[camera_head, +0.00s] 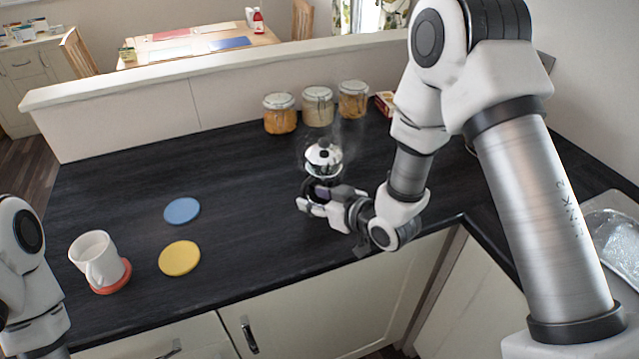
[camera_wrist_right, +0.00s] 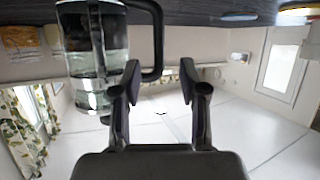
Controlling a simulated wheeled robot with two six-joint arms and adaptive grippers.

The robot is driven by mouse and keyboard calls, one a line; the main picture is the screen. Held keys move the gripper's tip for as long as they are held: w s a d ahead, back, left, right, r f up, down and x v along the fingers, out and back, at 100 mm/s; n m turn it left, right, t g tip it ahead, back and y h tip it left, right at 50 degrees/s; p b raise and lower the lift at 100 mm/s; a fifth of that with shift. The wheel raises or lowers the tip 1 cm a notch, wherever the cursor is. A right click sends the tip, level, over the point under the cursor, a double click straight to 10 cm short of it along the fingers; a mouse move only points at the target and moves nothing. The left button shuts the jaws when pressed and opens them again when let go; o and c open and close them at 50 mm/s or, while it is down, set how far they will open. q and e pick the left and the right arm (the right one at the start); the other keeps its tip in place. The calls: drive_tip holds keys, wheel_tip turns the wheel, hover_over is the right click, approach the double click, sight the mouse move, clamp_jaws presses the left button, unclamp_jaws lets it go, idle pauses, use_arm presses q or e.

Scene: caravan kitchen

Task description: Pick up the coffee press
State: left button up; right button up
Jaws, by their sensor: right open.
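The coffee press (camera_head: 323,157) stands on the dark counter, its shiny domed lid showing above my right gripper (camera_head: 309,197). My right gripper is open, low in front of the press, and hides its lower part in the head view. In the right wrist view, which is upside down, the glass press (camera_wrist_right: 85,58) is at the upper left. Its black handle reaches toward the space beyond my open fingertips (camera_wrist_right: 160,72). I cannot tell whether the fingers touch the handle. My left arm shows at the left edge, but its gripper is out of view.
Jars (camera_head: 280,114) and a small red box (camera_head: 385,103) stand behind the press near the ledge. A white mug (camera_head: 94,256) sits on a red coaster (camera_head: 113,288) at left, with blue (camera_head: 182,211) and yellow (camera_head: 179,258) coasters nearby. A sink (camera_head: 612,235) is at right.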

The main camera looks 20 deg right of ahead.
sight(305, 197)
drive_tip(key=p+x, duration=0.1)
drive_tip(key=x, duration=0.4)
drive_tip(key=shift+w+f, duration=0.15)
drive_tip(key=shift+f, duration=0.1)
drive_tip(key=shift+r, duration=0.1)
drive_tip(key=shift+c, duration=1)
drive_tip(key=shift+s+d+r, duration=0.1)
drive_tip(key=shift+s+d, duration=0.05)
drive_tip(key=shift+s, duration=0.25)
clamp_jaws()
drive_tip(key=shift+w, duration=0.2)
